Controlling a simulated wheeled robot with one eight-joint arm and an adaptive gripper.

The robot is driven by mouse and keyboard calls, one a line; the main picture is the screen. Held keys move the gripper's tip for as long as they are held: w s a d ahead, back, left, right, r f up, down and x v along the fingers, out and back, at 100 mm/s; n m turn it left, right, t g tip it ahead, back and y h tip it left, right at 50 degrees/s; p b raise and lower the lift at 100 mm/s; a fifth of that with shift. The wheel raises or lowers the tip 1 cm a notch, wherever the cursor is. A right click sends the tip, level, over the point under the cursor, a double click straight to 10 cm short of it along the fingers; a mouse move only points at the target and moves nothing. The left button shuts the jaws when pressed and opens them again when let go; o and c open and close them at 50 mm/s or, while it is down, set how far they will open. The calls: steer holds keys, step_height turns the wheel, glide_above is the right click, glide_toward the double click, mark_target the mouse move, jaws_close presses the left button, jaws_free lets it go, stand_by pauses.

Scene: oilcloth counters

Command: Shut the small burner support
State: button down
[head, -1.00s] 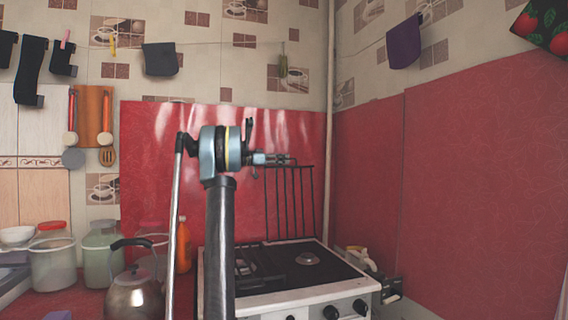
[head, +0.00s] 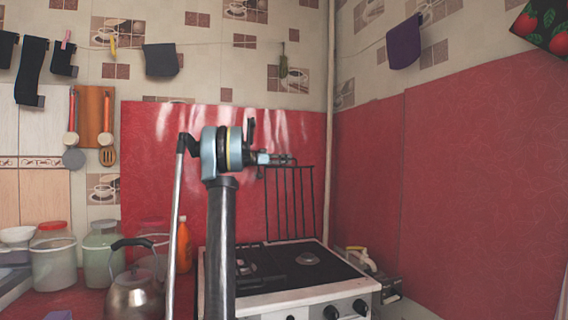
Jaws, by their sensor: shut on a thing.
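The burner support (head: 291,205) is a black grate of thin bars. It stands upright at the back of the stove (head: 300,299), against the red wall panel. My gripper (head: 284,160) is at the top edge of this support, toward its left end, and is shut on it. The gripper is small and dark here, so its fingertips do not show clearly. My arm hides the left part of the stove and part of the support's surroundings.
A burner (head: 308,259) shows on the black stove top. A kettle (head: 132,293), jars (head: 53,262) and an orange bottle (head: 184,245) stand on the left counter. A metal fitting (head: 386,287) sits right of the stove. The red wall closes off the right side.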

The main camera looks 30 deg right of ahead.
steer(key=s+a+f+m, duration=0.2)
steer(key=s+m, duration=0.1)
steer(key=s, duration=0.6)
steer(key=s+a+f+m, duration=0.2)
steer(key=s+a+m, duration=0.1)
steer(key=s, duration=0.7)
steer(key=s+a+f+m, duration=0.2)
steer(key=s+m, duration=0.1)
steer(key=s, duration=0.6)
steer(key=s+a+f+m, duration=0.1)
steer(key=s+f, duration=0.6)
steer(key=f, duration=0.4)
steer(key=s+a+f+m, duration=0.2)
steer(key=s+f, duration=0.5)
steer(key=f, duration=0.3)
steer(key=shift+s+a+f, duration=0.15)
steer(key=shift+s+f, duration=0.15)
steer(key=shift+f, duration=0.1)
